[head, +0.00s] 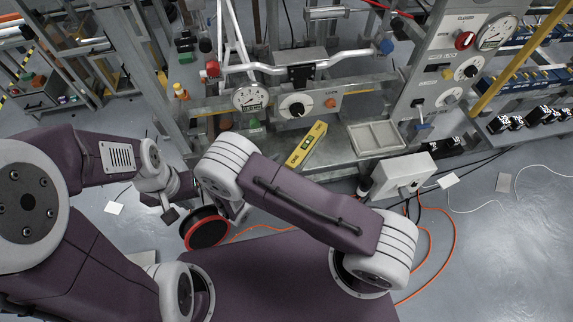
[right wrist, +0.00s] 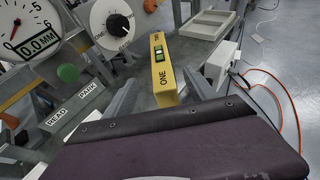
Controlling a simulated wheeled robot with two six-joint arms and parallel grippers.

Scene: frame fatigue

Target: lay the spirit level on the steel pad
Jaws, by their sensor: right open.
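The yellow spirit level (head: 307,145), with a green vial, lies slanted on the grey steel bench ledge in the head view; my right forearm is just in front of its near end. It also shows in the right wrist view (right wrist: 160,72). There my right gripper (right wrist: 162,78) is open, its grey fingers on either side of the level's near end; contact cannot be told. In the head view my right arm hides most of that gripper. My left gripper (head: 170,208) hangs at the left, away from the level; its jaws are unclear. I cannot clearly pick out the steel pad.
A grey divided tray (head: 373,137) sits right of the level. A dial gauge (head: 250,98) and a black knob (head: 296,105) are behind it. A white box (head: 402,172) with cables stands at the right. A red-rimmed reel (head: 207,231) is near my left gripper.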

